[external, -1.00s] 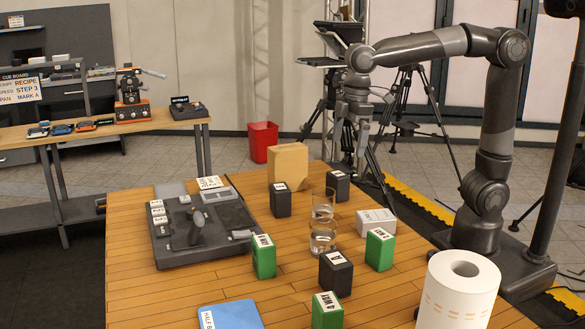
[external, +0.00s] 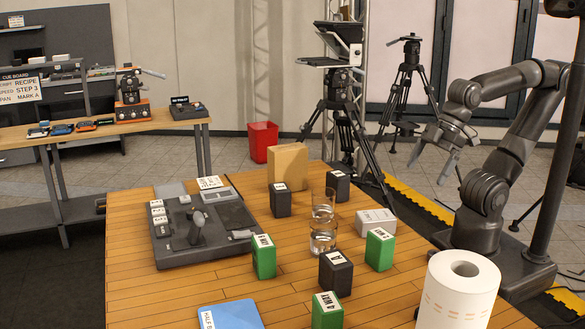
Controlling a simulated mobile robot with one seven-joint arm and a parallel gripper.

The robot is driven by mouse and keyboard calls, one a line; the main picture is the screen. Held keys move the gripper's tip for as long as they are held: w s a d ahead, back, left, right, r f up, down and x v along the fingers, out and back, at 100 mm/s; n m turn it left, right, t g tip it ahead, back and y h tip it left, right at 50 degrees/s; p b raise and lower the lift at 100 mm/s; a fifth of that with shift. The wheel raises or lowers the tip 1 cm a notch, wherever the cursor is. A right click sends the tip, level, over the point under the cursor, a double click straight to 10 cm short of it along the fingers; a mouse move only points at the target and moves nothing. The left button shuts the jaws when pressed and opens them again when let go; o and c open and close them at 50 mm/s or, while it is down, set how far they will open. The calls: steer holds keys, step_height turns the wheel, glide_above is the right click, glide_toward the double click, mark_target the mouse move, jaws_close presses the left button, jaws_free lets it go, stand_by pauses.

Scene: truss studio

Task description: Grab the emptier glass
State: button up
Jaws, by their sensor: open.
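Two clear glasses stand upright on the wooden table, one nearly behind the other, so their outlines overlap. The front glass (external: 323,243) holds clear liquid in its lower part. The back glass (external: 323,197) is clear in its upper part and seems to hold some liquid lower down, partly hidden by the front glass. I cannot tell surely which is emptier. My gripper (external: 430,168) is open and empty, pointing downward in the air to the right of the table, well away from both glasses.
A white box (external: 376,222), green boxes (external: 380,250) and dark boxes (external: 336,273) stand close around the glasses. A tan block (external: 288,166) is behind them. A control console (external: 205,225) lies left, and a paper roll (external: 460,295) stands at the front right.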

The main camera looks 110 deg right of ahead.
steer(key=shift+c, duration=1.4)
steer(key=n+g, duration=0.5)
steer(key=g, duration=0.2)
glide_above(324, 204)
steer(key=d, duration=0.3)
step_height(324, 204, down, 5)
steer(key=shift+m+h, duration=0.3)
steer(key=f, duration=0.3)
steer(key=s+f, duration=0.1)
steer(key=f, duration=0.6)
steer(key=shift+s+f, duration=0.25)
steer(key=shift+s, duration=0.05)
steer(key=c, duration=1.2)
steer(key=shift+c, duration=0.4)
